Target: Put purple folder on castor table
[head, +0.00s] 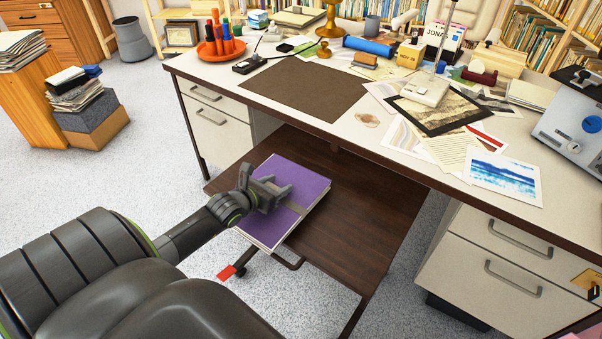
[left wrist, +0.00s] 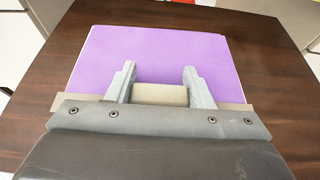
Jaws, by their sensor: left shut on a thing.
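The purple folder (head: 305,184) is a thick, flat folder with pale page edges and a grey-beige band across it. It lies level over the left part of the dark brown castor table (head: 375,215), its near corner reaching past the table's front edge. I cannot tell whether it touches the top. My left gripper (head: 284,193) is over the folder, shut on it at the band. In the left wrist view the purple cover (left wrist: 160,55) spreads beyond the two fingers (left wrist: 160,80), with the band between them and brown tabletop around. My right gripper is not in view.
A large cluttered desk (head: 345,128) stands behind and over the castor table's far side, with drawers (head: 510,245) at the right. A red tab (head: 227,272) shows near the floor below the folder. The right part of the castor table is bare.

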